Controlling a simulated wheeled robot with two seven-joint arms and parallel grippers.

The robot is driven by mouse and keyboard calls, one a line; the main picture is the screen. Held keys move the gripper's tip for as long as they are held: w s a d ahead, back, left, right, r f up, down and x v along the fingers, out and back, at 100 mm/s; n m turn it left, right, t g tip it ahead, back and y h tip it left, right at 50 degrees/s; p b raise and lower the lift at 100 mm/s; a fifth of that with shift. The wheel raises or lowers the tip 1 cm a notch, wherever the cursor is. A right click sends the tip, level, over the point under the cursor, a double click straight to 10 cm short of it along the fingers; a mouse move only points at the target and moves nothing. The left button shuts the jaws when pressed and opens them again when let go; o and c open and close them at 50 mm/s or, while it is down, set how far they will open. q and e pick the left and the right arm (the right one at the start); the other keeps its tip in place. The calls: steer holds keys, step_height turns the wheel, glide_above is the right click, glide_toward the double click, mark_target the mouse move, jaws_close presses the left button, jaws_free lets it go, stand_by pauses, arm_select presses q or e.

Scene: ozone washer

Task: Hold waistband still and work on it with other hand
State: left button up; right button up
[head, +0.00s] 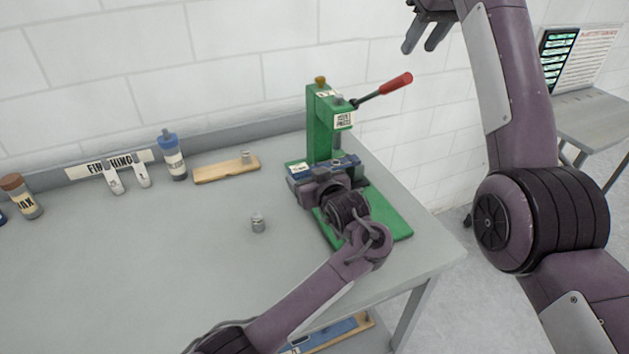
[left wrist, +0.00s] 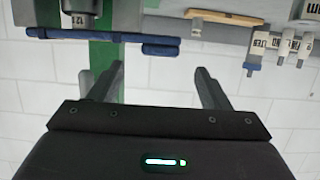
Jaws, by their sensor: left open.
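A dark blue folded strip, likely the waistband (head: 347,165), lies at the green hand press (head: 319,125); it also shows in the left wrist view (left wrist: 85,35). The press has a red-tipped lever (head: 395,84) and a green base. My left gripper (head: 318,184) is in front of the press, beside the strip, and covers part of it. In the left wrist view its fingers (left wrist: 158,88) are apart with nothing between them. My right gripper (head: 427,35) is raised at the top, right of the lever, with its fingers apart and empty.
A small metal piece (head: 258,222) stands on the grey bench (head: 170,270). A wooden block (head: 226,168), a blue-capped bottle (head: 173,158), white clips (head: 141,172) and a brown-capped bottle (head: 22,197) line the back. The bench's right edge is near the press. Another table (head: 595,115) stands at right.

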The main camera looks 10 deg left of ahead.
mark_target(300, 169)
arm_select(q)
steer(key=x, duration=0.5)
